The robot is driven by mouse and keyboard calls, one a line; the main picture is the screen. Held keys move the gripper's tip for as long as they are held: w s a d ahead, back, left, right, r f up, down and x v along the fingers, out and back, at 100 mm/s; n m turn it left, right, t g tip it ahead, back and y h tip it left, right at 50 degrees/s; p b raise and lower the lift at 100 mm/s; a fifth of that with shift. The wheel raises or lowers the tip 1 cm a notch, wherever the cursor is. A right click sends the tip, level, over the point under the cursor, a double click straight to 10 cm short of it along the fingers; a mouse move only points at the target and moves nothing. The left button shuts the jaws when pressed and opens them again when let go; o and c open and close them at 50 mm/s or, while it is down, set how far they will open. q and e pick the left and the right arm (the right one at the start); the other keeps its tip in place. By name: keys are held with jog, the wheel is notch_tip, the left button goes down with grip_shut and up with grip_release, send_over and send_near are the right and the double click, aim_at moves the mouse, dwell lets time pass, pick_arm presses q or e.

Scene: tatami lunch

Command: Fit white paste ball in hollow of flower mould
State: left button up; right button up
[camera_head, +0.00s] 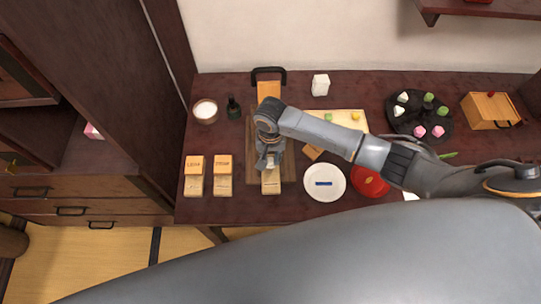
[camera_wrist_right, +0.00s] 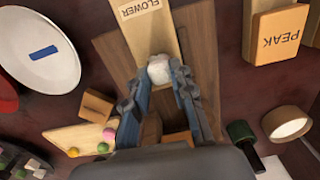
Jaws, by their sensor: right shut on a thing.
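My right gripper (camera_head: 268,162) is over the wooden board on the table, pointing down. In the right wrist view its fingers (camera_wrist_right: 159,76) are shut on the white paste ball (camera_wrist_right: 158,68), held at the fingertips. The flower mould (camera_head: 271,186) is a pale wooden block at the front of the board. In the wrist view the mould (camera_wrist_right: 150,32) carries the word FLOWER, and the ball shows against its near end. The mould's hollow is hidden, and I cannot tell whether the ball touches it. My left gripper is not in view.
Two other labelled wooden blocks (camera_head: 195,178) (camera_head: 223,178) stand left of the board (camera_head: 288,165). A white plate (camera_head: 325,195) with a blue strip and a red round dish (camera_head: 362,188) lie right. A dark tray (camera_head: 410,126) holds several coloured pieces. A cup (camera_head: 205,110) stands back left.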

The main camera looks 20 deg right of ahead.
jog(key=shift+f, duration=0.1)
jog(key=o, duration=0.9)
jog(key=shift+r+p, duration=3.55)
jog(key=shift+p, duration=0.8)
